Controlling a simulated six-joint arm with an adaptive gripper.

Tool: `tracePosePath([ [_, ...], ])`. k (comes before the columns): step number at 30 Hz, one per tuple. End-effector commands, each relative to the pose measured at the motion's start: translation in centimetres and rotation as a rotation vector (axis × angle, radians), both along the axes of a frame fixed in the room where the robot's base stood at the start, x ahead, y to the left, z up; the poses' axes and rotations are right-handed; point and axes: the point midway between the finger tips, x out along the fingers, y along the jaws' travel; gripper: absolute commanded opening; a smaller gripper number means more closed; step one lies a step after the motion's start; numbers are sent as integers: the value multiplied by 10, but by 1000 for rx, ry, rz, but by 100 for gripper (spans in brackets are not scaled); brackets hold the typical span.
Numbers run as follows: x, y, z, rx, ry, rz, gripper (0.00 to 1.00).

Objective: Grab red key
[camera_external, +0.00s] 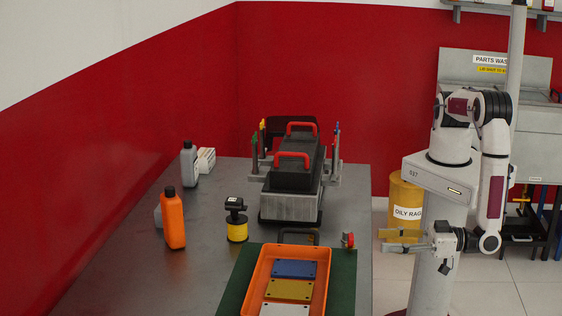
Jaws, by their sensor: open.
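A small red piece (348,239) sits on a grey part near the table's right edge; it is too small to tell whether it is the red key. My gripper (382,240) is open and empty, pointing left beyond the table's right edge. It is apart from the small red piece, to its right.
An orange tray (251,282) with blue, yellow and white plates lies on a green mat (341,285). An orange bottle (173,220), a grey bottle (189,164) and a black-and-yellow part (237,222) stand on the table. A yellow drum (402,202) stands behind my gripper.

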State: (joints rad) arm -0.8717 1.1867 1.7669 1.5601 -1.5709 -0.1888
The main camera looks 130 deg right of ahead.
Motion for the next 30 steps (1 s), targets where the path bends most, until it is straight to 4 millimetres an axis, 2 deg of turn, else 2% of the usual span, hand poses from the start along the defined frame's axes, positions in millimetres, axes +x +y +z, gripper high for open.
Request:
tracePosePath([
  [8, 3, -2, 0, 1, 2, 0, 42],
  [18, 19, -16, -1, 1, 2, 1, 42],
  [30, 21, -18, -1, 1, 2, 1, 42],
])
